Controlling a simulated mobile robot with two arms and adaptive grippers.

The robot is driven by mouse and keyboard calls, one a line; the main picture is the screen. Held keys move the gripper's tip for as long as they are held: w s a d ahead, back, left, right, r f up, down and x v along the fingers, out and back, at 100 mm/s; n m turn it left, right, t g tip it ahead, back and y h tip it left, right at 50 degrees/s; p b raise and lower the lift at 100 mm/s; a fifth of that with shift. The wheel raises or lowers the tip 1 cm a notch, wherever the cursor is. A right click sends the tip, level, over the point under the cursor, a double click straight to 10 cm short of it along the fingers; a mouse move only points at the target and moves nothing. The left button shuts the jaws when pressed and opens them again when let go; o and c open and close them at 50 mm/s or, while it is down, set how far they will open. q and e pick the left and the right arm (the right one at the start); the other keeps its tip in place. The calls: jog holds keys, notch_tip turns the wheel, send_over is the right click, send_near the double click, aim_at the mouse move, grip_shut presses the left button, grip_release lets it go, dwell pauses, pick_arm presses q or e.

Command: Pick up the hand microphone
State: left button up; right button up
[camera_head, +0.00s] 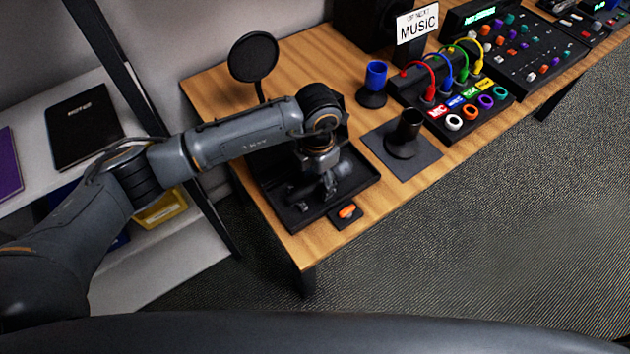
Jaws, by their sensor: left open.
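My left gripper (328,187) points down over a black tray (364,184) at the near left end of the wooden desk. Its jaws are open. A grey rounded piece (344,168) shows just right of the fingers, low over the tray; it looks like the head of the hand microphone. The rest of that piece is hidden behind the gripper and wrist. I cannot tell whether the fingers touch it. My right gripper is not in view.
A small pad with an orange switch (347,211) lies at the tray's near edge. A black holder on a mat (425,157), a blue-topped cup (376,75) and a cable panel (462,120) stand to the right. A round pop filter (253,57) rises behind the arm.

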aim_at(317, 179)
pick_arm(q)
jog(key=shift+c, duration=0.2)
grip_shut()
jog(key=shift+r, duration=0.1)
jog(key=shift+w+r, duration=0.1)
jog(key=shift+r, duration=0.3)
notch_tip(317, 179, up, 2)
jog(key=shift+r+b, duration=0.2)
jog(key=shift+b, duration=0.4)
jog(key=s+d+r+b, duration=0.1)
jog(key=s+d+r, duration=0.1)
jog(key=s+r, duration=0.3)
jog(key=s+d+r, duration=0.3)
jog(key=s+r, duration=0.1)
jog(key=s, duration=0.3)
jog(key=shift+s+d+r+b, duration=0.3)
jog(key=shift+s+r+b, duration=0.05)
jog(key=shift+s+b, duration=0.05)
